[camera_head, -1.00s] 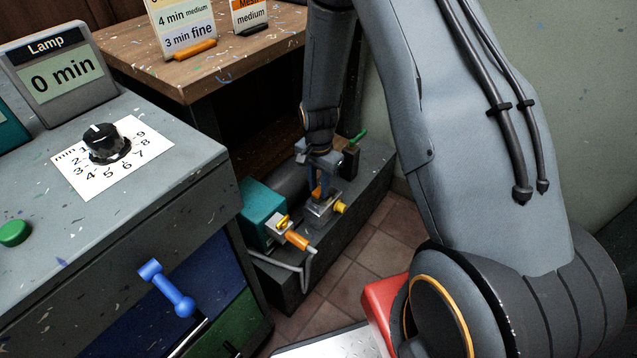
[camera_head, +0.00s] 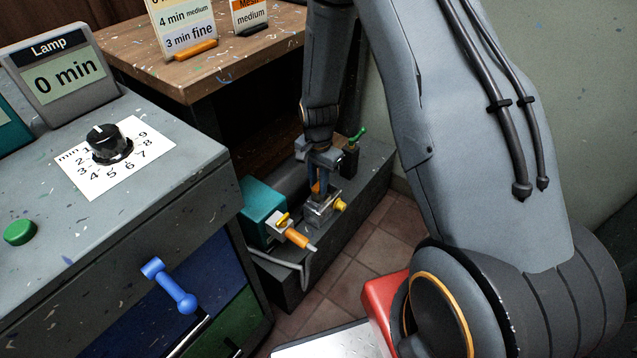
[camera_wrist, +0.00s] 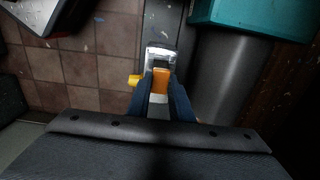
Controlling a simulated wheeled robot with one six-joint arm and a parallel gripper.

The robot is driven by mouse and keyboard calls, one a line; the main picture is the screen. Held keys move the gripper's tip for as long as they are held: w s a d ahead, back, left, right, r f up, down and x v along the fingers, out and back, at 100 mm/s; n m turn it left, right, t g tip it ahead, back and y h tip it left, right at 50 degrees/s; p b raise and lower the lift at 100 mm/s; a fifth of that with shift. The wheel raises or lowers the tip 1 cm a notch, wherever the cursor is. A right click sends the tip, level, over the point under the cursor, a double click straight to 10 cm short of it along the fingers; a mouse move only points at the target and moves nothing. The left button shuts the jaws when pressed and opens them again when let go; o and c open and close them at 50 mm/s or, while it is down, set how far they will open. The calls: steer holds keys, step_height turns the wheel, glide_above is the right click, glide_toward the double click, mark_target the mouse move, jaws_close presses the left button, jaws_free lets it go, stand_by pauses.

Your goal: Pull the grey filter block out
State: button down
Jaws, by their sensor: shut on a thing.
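A small grey metal block with an orange part on top (camera_wrist: 160,80), which I take as the grey filter block, sits low on the dark machine bed (camera_head: 352,205). Its metal body (camera_head: 321,208) has a yellow knob (camera_head: 341,205) on one side. My gripper (camera_head: 319,188) reaches down from above. In the wrist view its two dark blue fingers (camera_wrist: 161,88) are closed on either side of the orange part. The fingers hide part of the block. I cannot tell where the block ends and its seat begins.
A teal housing (camera_head: 262,208) with an orange-handled lever (camera_head: 299,238) stands just left of the block. A green-tipped lever (camera_head: 358,137) rises behind it. The grey lamp console (camera_head: 110,200) is at the left, a wooden table (camera_head: 190,65) behind. Tiled floor (camera_head: 365,262) is open at the front.

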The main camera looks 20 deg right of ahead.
mark_target(318, 186)
steer(key=shift+r, duration=0.1)
steer(key=shift+r+p, duration=2.05)
steer(key=shift+r, duration=0.6)
